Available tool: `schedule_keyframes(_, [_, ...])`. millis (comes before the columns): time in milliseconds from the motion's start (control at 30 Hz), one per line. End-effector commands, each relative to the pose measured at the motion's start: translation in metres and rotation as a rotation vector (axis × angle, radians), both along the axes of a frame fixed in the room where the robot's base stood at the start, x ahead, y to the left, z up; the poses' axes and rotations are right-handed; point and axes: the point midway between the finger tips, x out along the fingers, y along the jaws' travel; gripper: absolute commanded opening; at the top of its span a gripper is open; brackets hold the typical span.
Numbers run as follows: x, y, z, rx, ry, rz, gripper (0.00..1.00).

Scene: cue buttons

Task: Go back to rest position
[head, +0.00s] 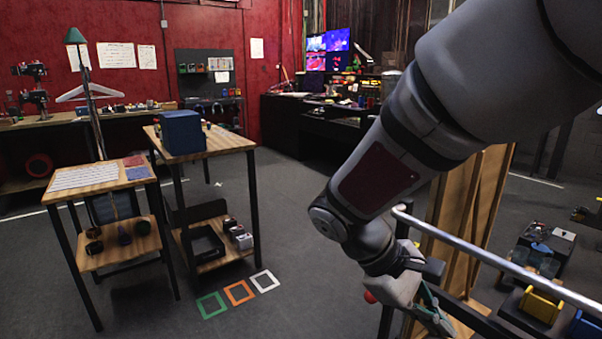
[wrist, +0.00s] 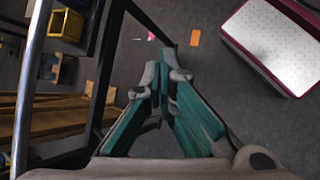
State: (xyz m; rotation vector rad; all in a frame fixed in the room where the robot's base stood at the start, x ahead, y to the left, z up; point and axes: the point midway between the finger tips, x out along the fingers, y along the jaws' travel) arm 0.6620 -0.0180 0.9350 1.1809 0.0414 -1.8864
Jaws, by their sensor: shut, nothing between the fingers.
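My gripper (head: 440,322) hangs at the end of my arm at the lower right of the head view. In the wrist view, its green fingers (wrist: 167,78) meet at the tips with nothing held between them. It is beside a metal rail (head: 500,262), which also shows along the left of the wrist view (wrist: 33,80). No button can be made out clearly, though a small red round thing (head: 369,297) shows beside the gripper, partly hidden.
Two small tables stand at the left, one with a blue box (head: 182,132). Green (head: 211,305), orange (head: 239,292) and white (head: 265,281) squares mark the floor. Yellow (head: 541,304) and blue bins sit beyond the rail. Open floor lies in the middle.

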Motion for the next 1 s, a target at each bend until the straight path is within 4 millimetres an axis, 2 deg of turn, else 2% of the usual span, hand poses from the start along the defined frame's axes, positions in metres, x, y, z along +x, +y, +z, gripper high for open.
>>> schedule_keyframes(100, [-0.031,-0.01,0.019,0.107,-0.067,-0.114,0.0])
schedule_keyframes(267, [-0.071,-0.015,0.037,0.241,-0.152,-0.251,0.0])
schedule_keyframes(600, [-0.147,-0.006,0.058,0.496,-0.359,-0.497,0.0])
schedule_keyframes(800, [-0.173,0.005,0.06,0.592,-0.452,-0.584,0.0])
schedule_keyframes(1000, [-0.19,0.015,0.059,0.663,-0.53,-0.645,0.0])
